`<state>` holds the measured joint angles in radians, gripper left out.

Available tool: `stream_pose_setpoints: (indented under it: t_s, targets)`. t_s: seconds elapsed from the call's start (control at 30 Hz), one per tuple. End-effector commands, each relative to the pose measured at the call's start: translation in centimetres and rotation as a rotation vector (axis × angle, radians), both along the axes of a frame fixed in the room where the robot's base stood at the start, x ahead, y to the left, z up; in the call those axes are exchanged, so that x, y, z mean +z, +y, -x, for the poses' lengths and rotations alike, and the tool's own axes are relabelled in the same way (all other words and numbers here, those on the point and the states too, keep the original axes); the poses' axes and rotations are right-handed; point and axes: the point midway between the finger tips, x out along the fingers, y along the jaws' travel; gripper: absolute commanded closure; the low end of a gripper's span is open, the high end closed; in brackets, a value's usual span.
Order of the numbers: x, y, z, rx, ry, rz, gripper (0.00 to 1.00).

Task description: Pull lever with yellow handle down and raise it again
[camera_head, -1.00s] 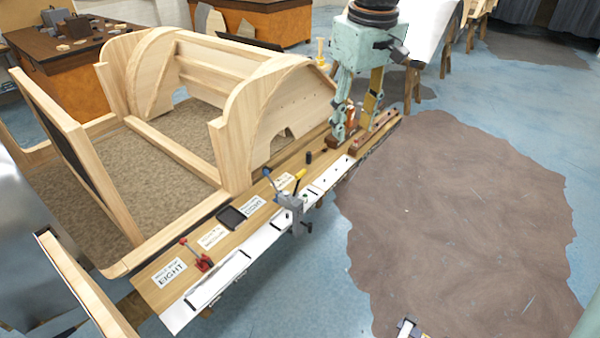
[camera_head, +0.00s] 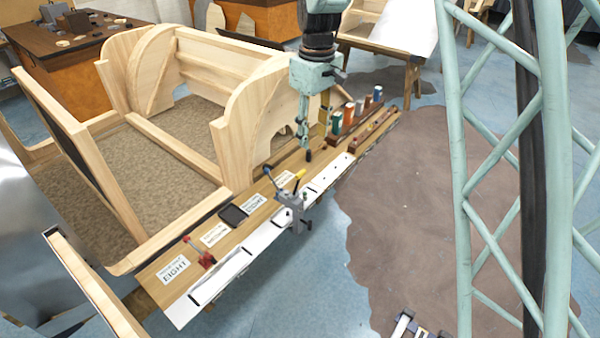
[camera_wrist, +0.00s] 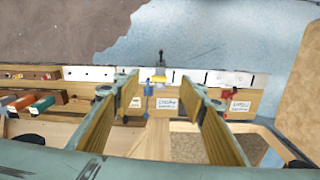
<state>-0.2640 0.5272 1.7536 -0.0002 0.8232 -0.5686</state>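The lever with the yellow handle (camera_head: 299,175) is on the grey metal fixture (camera_head: 292,202) at the edge of the long wooden board. In the wrist view the yellow handle (camera_wrist: 157,79) appears small, between my fingertips but farther away.
A red toggle clamp (camera_head: 203,255) and a dark flat box (camera_head: 233,215) are along the board (camera_head: 160,272). A rack with several coloured cylinders (camera_head: 360,130) is near my gripper. The wooden bodyframe (camera_head: 240,125) rises on the left. Open floor is to the right.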

Motion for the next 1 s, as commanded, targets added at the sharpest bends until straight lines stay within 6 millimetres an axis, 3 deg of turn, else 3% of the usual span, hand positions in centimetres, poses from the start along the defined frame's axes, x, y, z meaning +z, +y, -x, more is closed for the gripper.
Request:
stream_pose_setpoints:
  t_s: [0.43,1.0]
  targets:
    - [-5.2,3.3,-3.3,0.091,0.032,0.010,0.61]
    - [-5.9,3.6,-3.6,0.101,0.036,0.012,0.61]
